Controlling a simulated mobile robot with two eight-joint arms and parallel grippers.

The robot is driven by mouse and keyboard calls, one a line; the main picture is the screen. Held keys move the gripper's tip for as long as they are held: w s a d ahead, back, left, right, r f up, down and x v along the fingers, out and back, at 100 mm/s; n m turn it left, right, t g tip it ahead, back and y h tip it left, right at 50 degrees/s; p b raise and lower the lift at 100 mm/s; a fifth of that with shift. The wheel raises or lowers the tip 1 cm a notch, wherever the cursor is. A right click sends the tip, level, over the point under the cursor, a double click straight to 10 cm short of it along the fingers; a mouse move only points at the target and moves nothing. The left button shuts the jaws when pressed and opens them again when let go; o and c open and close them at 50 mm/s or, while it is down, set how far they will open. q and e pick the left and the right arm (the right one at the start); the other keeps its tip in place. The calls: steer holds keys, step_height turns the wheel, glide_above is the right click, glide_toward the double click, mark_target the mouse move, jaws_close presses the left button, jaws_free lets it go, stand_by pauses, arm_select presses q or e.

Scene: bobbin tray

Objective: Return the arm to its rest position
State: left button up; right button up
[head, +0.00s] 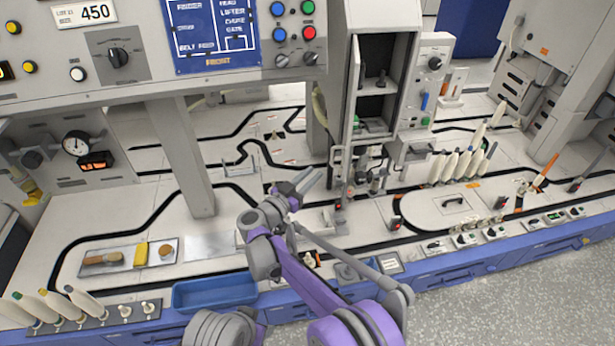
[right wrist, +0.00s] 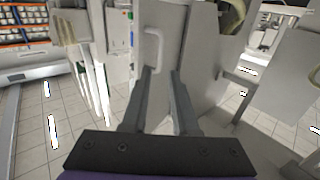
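My right arm, purple and grey, reaches up from the bottom of the head view over the machine's white deck. Its gripper (head: 306,184) is near the middle of that view, in front of the open cabinet. In the right wrist view the two grey fingers of the right gripper (right wrist: 161,72) stand apart with nothing between them. Beyond them is a pale door panel with a white handle (right wrist: 155,45); the fingers look clear of it, though the exact distance is hard to tell. My left gripper is not in view.
A tall cabinet (head: 397,28) with an open door stands behind the gripper. A blue tray (head: 215,291) lies at the front edge, left of my arm. A wooden-handled brush (head: 103,259) is on a plate. Several white bobbins stand at right and front left. A grey post (head: 182,150) rises at left.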

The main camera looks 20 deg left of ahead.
stand_by(0.5)
steer(key=w+d+r+n+t+y, duration=0.25)
steer(key=d+r+y, duration=0.35)
steer(key=r, duration=0.4)
steer(key=s+d+r+n+g+y, duration=0.2)
steer(key=s+d+r+n+y, duration=0.15)
steer(key=s+d+y, duration=0.2)
steer(key=s+d+f+g+h, duration=0.1)
steer(key=s+d+f+g, duration=0.3)
steer(key=s+d+f, duration=0.55)
steer(key=s+d+f+m+g+h, duration=0.15)
steer(key=s+d+f+g, duration=0.3)
steer(key=s, duration=0.95)
steer(key=s+d+f+g+h, duration=0.2)
steer(key=s+d+f+g, duration=0.2)
steer(key=s+d+f, duration=0.55)
arm_select(q)
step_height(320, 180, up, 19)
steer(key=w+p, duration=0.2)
steer(key=p, duration=1.5)
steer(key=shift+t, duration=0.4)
arm_select(e)
step_height(320, 180, up, 22)
steer(key=s, duration=0.1)
steer(key=shift+s+a+r+t, duration=0.15)
steer(key=shift+s+a+t, duration=0.05)
steer(key=shift+a+t, duration=0.2)
